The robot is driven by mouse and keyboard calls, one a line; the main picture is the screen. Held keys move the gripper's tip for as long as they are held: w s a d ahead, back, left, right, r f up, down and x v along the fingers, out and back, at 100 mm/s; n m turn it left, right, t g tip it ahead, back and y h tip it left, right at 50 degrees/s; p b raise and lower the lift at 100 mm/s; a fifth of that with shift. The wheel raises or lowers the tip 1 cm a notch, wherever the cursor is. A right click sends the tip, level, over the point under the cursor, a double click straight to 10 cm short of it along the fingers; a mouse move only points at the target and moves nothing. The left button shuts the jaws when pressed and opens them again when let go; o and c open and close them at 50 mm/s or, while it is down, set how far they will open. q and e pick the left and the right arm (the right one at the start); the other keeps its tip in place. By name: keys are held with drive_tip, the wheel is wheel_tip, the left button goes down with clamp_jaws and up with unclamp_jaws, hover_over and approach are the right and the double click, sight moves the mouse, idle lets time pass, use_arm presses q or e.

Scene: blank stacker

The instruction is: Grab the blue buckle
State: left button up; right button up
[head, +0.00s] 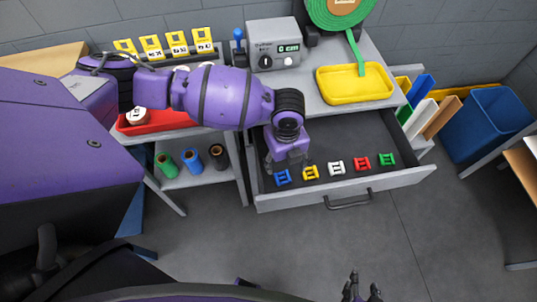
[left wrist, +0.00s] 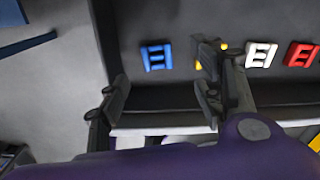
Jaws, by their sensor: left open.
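The blue buckle (head: 282,177) lies on the dark floor of the open drawer, at the left end of a row of buckles. My left gripper (head: 287,166) is over the drawer's left part, right by the blue buckle. In the left wrist view the blue buckle (left wrist: 157,57) shows whole, ahead of the gap between the spread, empty fingers (left wrist: 163,85). The right-hand finger partly covers the yellow buckle (left wrist: 198,64). My right gripper (head: 361,288) is at the bottom edge of the head view, away from the drawer, with its fingertips apart.
Yellow (head: 310,172), white (head: 336,168), red (head: 361,162) and green (head: 387,159) buckles continue the row to the right. The drawer's front wall (head: 400,186) stands close in front of them. A yellow tray (head: 340,94) sits on the top above. The floor in front is clear.

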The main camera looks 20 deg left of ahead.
sight(283, 177)
use_arm(q)
drive_tip(key=shift+a+m, duration=0.3)
drive_tip(key=shift+s+d+f, duration=0.15)
drive_tip(key=shift+s+f, duration=0.05)
drive_tip(key=shift+s+d+f, duration=0.1)
drive_tip(key=shift+d+f, duration=0.05)
drive_tip(key=shift+f, duration=0.5)
drive_tip(key=shift+d+f, duration=0.15)
drive_tip(key=shift+f, duration=0.45)
wheel_tip(283, 177, down, 4)
drive_tip(key=shift+a+r, duration=0.1)
drive_tip(key=shift+f, duration=0.35)
use_arm(e)
drive_tip(key=shift+s+d+f, duration=0.15)
drive_tip(key=shift+s+d, duration=0.05)
drive_tip(key=shift+s, duration=0.1)
drive_tip(key=shift+a, duration=0.1)
